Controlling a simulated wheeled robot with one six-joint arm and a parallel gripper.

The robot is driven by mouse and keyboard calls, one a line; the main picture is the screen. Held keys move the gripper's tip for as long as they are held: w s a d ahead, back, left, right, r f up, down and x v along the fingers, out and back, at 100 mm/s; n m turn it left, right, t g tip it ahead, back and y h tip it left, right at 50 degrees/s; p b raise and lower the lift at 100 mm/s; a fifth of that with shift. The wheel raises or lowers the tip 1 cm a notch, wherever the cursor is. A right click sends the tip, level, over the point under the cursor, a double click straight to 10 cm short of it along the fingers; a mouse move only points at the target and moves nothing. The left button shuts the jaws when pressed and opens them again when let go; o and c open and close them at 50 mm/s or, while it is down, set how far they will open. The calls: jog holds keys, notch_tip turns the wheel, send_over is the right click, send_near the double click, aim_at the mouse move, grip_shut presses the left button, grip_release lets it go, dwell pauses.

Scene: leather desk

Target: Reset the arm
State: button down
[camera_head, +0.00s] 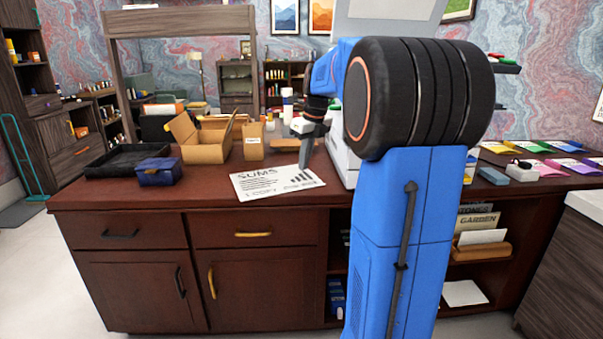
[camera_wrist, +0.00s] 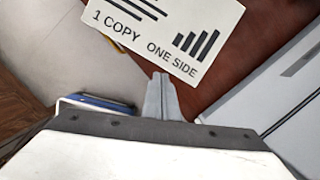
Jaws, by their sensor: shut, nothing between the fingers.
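My gripper (camera_head: 305,155) hangs over the desk at the end of my blue arm, just above the back right part of a white printed sheet. In the wrist view my gripper (camera_wrist: 161,80) points down with its grey fingers together and nothing between them. The sheet (camera_head: 262,188) lies flat on the desk and reads "SUMS", with a bar chart at its right. In the wrist view the sheet (camera_wrist: 150,50) shows "1 COPY ONE SIDE". My arm hides part of a white machine (camera_head: 342,150) to the right of the gripper.
The dark red desk (camera_head: 200,195) carries an open cardboard box (camera_head: 205,148), a small carton (camera_head: 253,142), a black tray (camera_head: 112,162) and a blue box (camera_head: 158,171) at the left. Coloured sheets (camera_head: 553,168) and a blue block (camera_head: 493,176) lie at the right.

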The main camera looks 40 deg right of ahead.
jog(key=s+a+f+n, duration=0.2)
jog(key=s+a+n, duration=1.1)
jog(key=a+n, duration=0.35)
jog(key=s+a+f+n+t, duration=0.1)
jog(key=s+a+f+n, duration=0.4)
jog(key=s+n, duration=0.3)
jog(key=s+a+f+n+t, duration=0.1)
jog(key=s+a+f+n, duration=0.4)
jog(key=s+n, duration=0.4)
jog(key=shift+f+n, duration=0.45)
jog(key=shift+f, duration=0.4)
